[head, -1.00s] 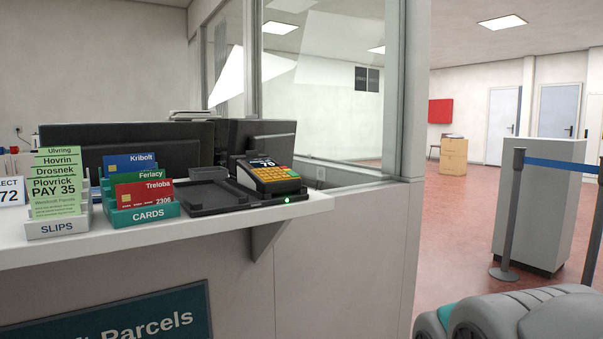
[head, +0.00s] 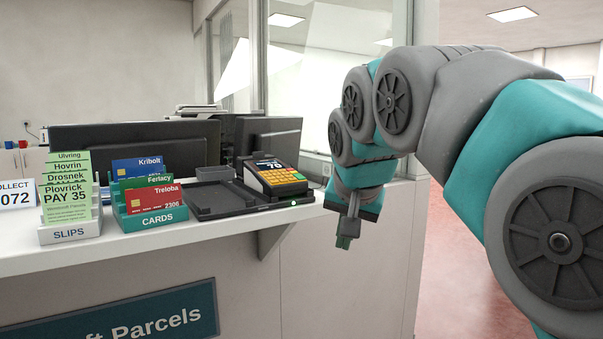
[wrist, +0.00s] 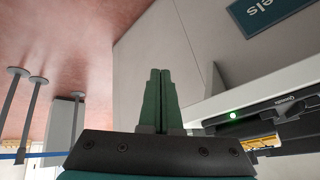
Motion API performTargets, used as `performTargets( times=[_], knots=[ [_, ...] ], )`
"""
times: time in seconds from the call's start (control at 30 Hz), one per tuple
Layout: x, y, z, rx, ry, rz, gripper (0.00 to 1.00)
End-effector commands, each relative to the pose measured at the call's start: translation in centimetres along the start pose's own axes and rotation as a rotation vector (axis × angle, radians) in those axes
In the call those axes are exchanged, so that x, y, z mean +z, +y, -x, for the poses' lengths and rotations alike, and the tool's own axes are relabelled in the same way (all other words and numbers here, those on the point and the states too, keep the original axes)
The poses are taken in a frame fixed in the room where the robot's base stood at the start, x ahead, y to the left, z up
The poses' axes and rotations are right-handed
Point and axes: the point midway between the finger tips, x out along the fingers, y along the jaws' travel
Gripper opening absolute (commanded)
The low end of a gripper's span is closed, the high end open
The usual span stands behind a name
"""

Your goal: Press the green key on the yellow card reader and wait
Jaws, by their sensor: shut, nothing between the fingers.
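The yellow card reader (head: 273,178) stands on the right end of the white counter in the head view, its small screen lit and showing digits. Its keypad faces up, with a row of coloured keys along the front edge; the green key (head: 299,176) appears at the right end of that row. In the wrist view only a yellow edge of the reader (wrist: 262,142) shows at the right. My gripper (head: 344,242) is shut and empty, pointing down in front of the counter's right end, apart from the reader and to its right. Its closed fingers (wrist: 160,95) show in the wrist view.
A black tray base (head: 218,200) with a green light lies left of the reader. A card rack (head: 155,219) and a slips rack (head: 70,232) stand further left. Monitors (head: 135,140) and a glass partition stand behind. The air before the counter is clear.

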Motion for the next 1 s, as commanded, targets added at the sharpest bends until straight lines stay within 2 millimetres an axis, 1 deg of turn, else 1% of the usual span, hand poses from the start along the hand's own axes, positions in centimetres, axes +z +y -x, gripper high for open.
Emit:
performTargets(
  times=[0.03,0.2,0.4,0.5,0.6,0.73,0.83,1.0],
  knots=[
    [-1.4,-1.3,0.8,-0.020,0.025,-0.019,0.00],
    [-5.5,-4.8,4.0,-0.091,0.108,-0.106,0.00],
    [-9.6,-8.3,7.9,-0.185,0.192,-0.219,0.00],
    [-11.2,-9.8,9.8,-0.234,0.227,-0.276,0.00],
    [-12.5,-10.9,11.5,-0.276,0.256,-0.325,0.00],
    [-13.4,-11.8,12.7,-0.311,0.275,-0.370,0.00],
    [-13.8,-12.1,13.3,-0.328,0.284,-0.391,0.00],
    [-13.9,-12.2,13.6,-0.334,0.287,-0.401,0.00]
  ],
)
